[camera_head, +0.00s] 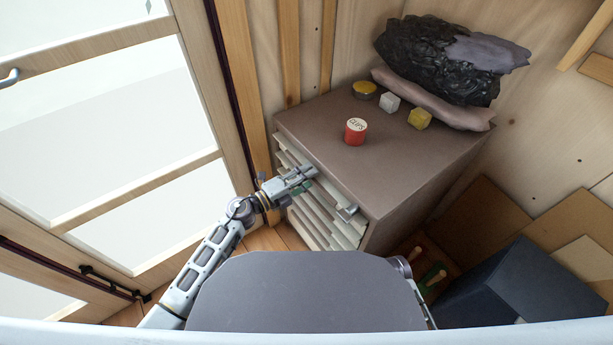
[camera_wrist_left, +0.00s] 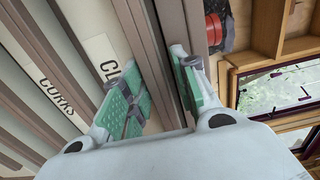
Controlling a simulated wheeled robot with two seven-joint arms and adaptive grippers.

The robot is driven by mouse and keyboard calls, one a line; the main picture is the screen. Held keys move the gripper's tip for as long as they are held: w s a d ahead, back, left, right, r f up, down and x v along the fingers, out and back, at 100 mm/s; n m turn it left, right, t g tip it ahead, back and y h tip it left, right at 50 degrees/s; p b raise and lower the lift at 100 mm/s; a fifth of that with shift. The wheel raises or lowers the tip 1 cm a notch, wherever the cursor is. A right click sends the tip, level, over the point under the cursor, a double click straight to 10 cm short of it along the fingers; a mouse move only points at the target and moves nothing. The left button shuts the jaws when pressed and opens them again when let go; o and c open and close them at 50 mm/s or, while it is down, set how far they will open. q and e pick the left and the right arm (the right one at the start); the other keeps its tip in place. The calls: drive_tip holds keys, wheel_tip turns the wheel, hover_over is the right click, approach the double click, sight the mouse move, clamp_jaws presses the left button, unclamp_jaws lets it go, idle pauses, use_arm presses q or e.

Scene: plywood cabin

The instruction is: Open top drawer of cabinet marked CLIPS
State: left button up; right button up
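The brown cabinet (camera_head: 400,160) has a stack of pale drawer fronts (camera_head: 322,212) facing me in the head view. A red tin marked CLIPS (camera_head: 356,131) stands on the cabinet top. My left gripper (camera_head: 308,176) is at the upper drawer fronts, below the top's front edge. In the left wrist view its green-padded fingers (camera_wrist_left: 158,75) are apart, with brown cabinet edges behind the gap. My right gripper is not seen.
On the top are a yellow tin (camera_head: 365,88), a white block (camera_head: 389,102), a yellow block (camera_head: 419,118) and a black bag (camera_head: 440,62). A dark blue box (camera_head: 500,285) and boards lie right of the cabinet. A glazed door (camera_head: 110,130) stands at left.

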use_arm(q)
clamp_jaws()
drive_tip(key=shift+r, duration=0.15)
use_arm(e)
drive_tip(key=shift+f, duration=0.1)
